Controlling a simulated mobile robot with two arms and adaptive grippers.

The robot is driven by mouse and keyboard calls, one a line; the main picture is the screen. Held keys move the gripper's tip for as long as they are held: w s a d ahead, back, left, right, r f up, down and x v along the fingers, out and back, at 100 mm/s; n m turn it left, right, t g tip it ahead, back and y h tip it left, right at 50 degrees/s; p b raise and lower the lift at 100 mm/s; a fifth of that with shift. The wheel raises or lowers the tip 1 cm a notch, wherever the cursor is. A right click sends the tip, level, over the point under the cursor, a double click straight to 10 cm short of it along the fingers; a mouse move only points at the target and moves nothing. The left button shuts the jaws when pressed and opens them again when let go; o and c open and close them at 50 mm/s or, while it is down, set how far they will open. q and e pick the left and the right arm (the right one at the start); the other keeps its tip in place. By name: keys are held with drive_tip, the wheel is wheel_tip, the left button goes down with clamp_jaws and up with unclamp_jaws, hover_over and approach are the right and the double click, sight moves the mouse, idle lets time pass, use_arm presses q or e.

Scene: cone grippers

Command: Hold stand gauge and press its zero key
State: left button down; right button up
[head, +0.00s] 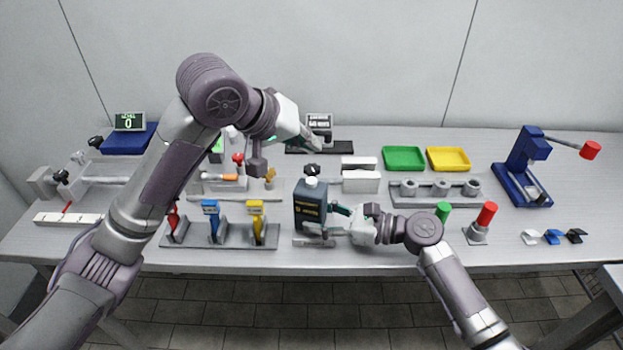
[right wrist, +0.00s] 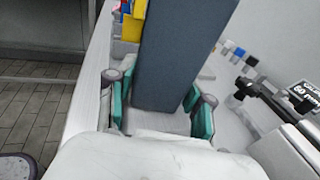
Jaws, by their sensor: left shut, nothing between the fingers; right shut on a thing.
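The thing I take to be the stand gauge (head: 310,207) is a dark blue-grey upright block with light lettering on its front and a pale piece on top. It stands near the table's front edge in the head view. My right gripper (head: 336,220) is shut on it from the right. In the right wrist view the dark body (right wrist: 180,55) rises between the green finger pads of my right gripper (right wrist: 158,108). My left gripper (head: 315,145) is shut and empty, above the gauge in the picture and apart from it. I cannot make out the zero key.
A grey device (head: 319,122) on a black base stands behind my left gripper. A rack with red, blue and yellow tools (head: 220,246) is left of the gauge. Green (head: 404,158) and yellow (head: 448,158) trays lie right. The right front has some clear table.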

drive_tip(key=o, duration=0.9)
drive_tip(key=shift+o, duration=0.2)
drive_tip(key=shift+d, duration=0.1)
